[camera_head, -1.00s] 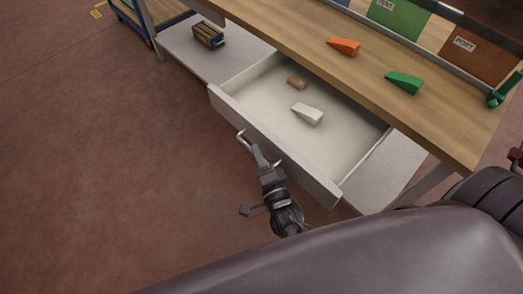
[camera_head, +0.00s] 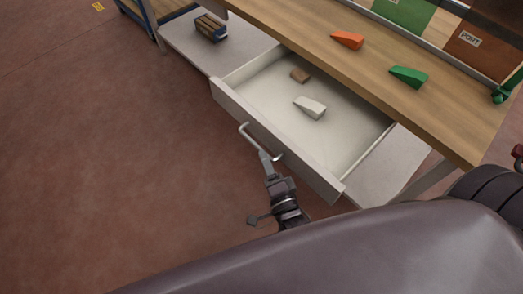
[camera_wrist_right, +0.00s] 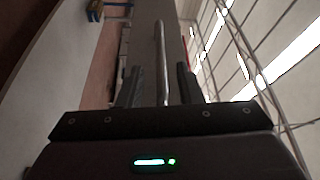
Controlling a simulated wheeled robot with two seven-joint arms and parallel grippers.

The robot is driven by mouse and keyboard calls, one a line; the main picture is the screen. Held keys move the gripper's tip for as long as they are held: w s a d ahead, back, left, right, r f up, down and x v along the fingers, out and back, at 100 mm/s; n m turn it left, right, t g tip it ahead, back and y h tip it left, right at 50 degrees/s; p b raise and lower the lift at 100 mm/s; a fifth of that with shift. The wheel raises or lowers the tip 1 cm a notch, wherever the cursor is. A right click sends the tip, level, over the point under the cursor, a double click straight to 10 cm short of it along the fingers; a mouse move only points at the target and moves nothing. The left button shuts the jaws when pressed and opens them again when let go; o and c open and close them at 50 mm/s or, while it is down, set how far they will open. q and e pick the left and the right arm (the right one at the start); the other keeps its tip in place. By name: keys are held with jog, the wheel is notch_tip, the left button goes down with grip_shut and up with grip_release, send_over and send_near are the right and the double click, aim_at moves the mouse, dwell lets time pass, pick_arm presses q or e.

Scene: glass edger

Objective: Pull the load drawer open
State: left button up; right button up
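The load drawer (camera_head: 270,138) is a pale drawer pulled well out from under the wooden bench top. It has a grey bar handle (camera_head: 252,137) on its front. My right gripper (camera_head: 266,162) is at the right part of this handle. In the right wrist view the handle bar (camera_wrist_right: 162,50) runs between the two dark fingers of my right gripper (camera_wrist_right: 160,85), with gaps on both sides, so it is open. My left gripper is not in view.
An orange wedge (camera_head: 348,40) and a green wedge (camera_head: 409,77) lie on the wooden bench top (camera_head: 375,70). A dark block with a brown top (camera_head: 211,28) sits on the lower shelf (camera_head: 190,48). The red-brown floor left of the drawer is clear.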

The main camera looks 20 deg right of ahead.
jog(key=shift+s+f, duration=0.1)
jog(key=shift+s, duration=1.6)
jog(key=s+a+f+n+g+y, duration=0.1)
jog(key=s+f+n+g, duration=0.3)
jog(key=f, duration=0.8)
jog(key=s+a+f+n+g+y, duration=0.1)
jog(key=s+f+n+g, duration=0.3)
jog(key=f, duration=0.8)
jog(key=s+d+f+n+g+h, duration=0.1)
jog(key=s+d+f+n+g, duration=0.4)
jog(key=s+f, duration=0.3)
jog(key=s+d+f+n+g+h+p, duration=0.1)
jog(key=s+d+f+n+g, duration=0.3)
jog(key=s+f, duration=0.4)
jog(key=shift+s+d+f+n+g, duration=0.35)
jog(key=shift+s+d+n+g, duration=0.05)
jog(key=shift+s+d+n, duration=0.45)
